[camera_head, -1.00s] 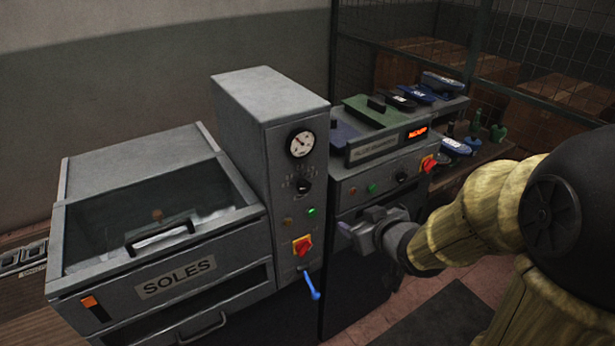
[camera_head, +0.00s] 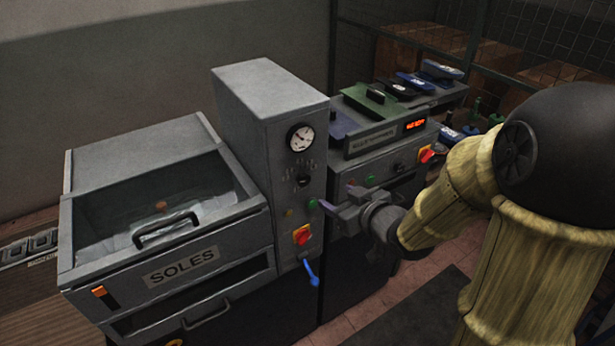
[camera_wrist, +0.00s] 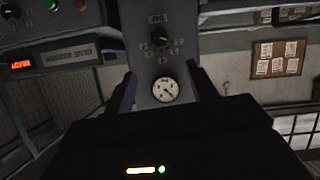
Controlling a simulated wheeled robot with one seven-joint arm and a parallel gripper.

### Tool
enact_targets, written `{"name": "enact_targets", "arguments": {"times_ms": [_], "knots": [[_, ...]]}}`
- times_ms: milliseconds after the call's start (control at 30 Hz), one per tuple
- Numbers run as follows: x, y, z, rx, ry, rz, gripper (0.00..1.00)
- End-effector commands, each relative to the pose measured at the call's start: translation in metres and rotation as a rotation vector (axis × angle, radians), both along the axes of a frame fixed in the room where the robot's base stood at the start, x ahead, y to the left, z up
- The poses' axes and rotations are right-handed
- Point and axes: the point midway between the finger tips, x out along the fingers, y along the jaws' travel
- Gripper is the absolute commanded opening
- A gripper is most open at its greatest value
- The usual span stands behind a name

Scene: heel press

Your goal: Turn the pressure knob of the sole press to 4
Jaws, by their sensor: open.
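The sole press has a tall grey column (camera_head: 265,130) with a white pressure gauge (camera_head: 301,138) on its front. Below the gauge is the black pressure knob (camera_head: 302,180) within a ring of marks; its setting is too small to read. My gripper (camera_head: 338,195) is open and empty, to the right of the knob and slightly lower, apart from it. In the wrist view the scene is upside down: the knob (camera_wrist: 160,40) and gauge (camera_wrist: 165,90) lie in line with the gap between my open fingers (camera_wrist: 161,72). No finger touches the knob.
Below the knob are a green lamp (camera_head: 312,203), a red-yellow switch (camera_head: 302,235) and a blue lever (camera_head: 311,273). The SOLES drawer unit (camera_head: 165,255) stands left. A glue machine (camera_head: 375,140) with an orange display stands close behind my gripper.

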Motion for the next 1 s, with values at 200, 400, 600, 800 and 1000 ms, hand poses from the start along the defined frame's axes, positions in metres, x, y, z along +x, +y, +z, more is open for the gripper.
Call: {"name": "enact_targets", "arguments": {"times_ms": [200, 400, 600, 800, 1000], "knots": [[0.008, 0.006, -0.002, -0.004, 0.003, -0.002, 0.57], [0.025, 0.016, -0.013, -0.008, 0.002, -0.004, 0.57], [0.046, 0.029, -0.023, -0.008, 0.001, -0.005, 0.57], [0.067, 0.042, -0.033, -0.009, 0.001, -0.003, 0.57], [0.088, 0.055, -0.043, -0.009, 0.001, -0.004, 0.57]]}}
